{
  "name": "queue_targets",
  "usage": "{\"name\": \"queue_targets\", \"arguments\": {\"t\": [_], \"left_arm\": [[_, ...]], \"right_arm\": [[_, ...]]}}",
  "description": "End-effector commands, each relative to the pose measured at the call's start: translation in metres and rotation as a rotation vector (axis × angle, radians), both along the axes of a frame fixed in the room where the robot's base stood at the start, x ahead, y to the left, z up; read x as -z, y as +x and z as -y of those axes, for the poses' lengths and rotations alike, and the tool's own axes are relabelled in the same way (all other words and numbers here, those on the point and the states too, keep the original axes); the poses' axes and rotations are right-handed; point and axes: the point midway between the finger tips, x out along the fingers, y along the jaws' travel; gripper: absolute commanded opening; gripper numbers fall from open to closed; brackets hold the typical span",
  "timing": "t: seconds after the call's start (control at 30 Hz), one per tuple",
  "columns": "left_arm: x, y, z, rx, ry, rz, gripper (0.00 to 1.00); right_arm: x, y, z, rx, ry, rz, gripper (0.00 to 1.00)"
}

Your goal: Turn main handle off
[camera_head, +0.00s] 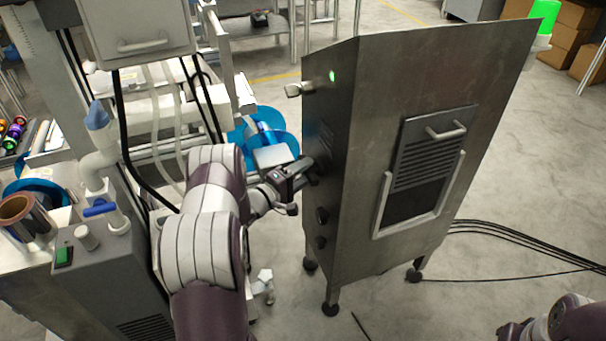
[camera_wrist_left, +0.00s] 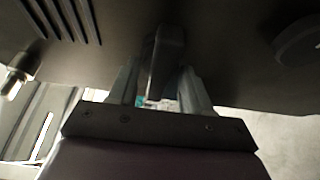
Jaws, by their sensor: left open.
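A tall metal cabinet (camera_head: 420,90) stands right of centre, with its dark side panel facing my left arm. My left gripper (camera_head: 303,172) is at that panel, beside its vent slots and above two dark round knobs. In the left wrist view the dark main handle (camera_wrist_left: 165,50) sticks out from the panel. My left gripper (camera_wrist_left: 158,78) is open there, with one finger on each side of the handle. Whether the fingers touch it cannot be told. In the head view the gripper largely covers the handle. My right arm (camera_head: 570,322) shows at the lower right corner; its jaws are unclear.
A small lever (camera_head: 297,89) and a green light (camera_head: 332,76) are high on the cabinet. Black cables (camera_head: 520,238) lie on the floor at right.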

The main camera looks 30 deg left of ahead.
Motion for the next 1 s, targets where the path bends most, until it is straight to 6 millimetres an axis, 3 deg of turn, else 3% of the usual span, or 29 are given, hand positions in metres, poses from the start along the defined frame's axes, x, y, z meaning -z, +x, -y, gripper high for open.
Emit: {"name": "queue_targets", "arguments": {"t": [0.17,0.27,0.3,0.67,1.0], "left_arm": [[0.0,0.0,0.0,0.0,0.0,0.0,0.46],[0.0,0.0,0.0,0.0,0.001,-0.001,0.13],[0.0,0.0,0.0,0.0,0.001,-0.001,0.12],[0.003,-0.001,0.0,0.0,0.047,0.037,0.12],[0.007,-0.001,0.0,0.001,0.243,0.205,0.12]], "right_arm": [[0.0,0.0,0.0,0.0,0.0,0.0,0.43],[0.0,0.0,0.0,0.0,0.0,0.0,0.43],[0.0,0.0,0.0,0.0,0.0,0.0,0.43],[0.005,0.0,0.0,0.0,0.0,0.0,0.43],[0.024,0.0,0.0,0.0,0.0,0.0,0.43]]}}
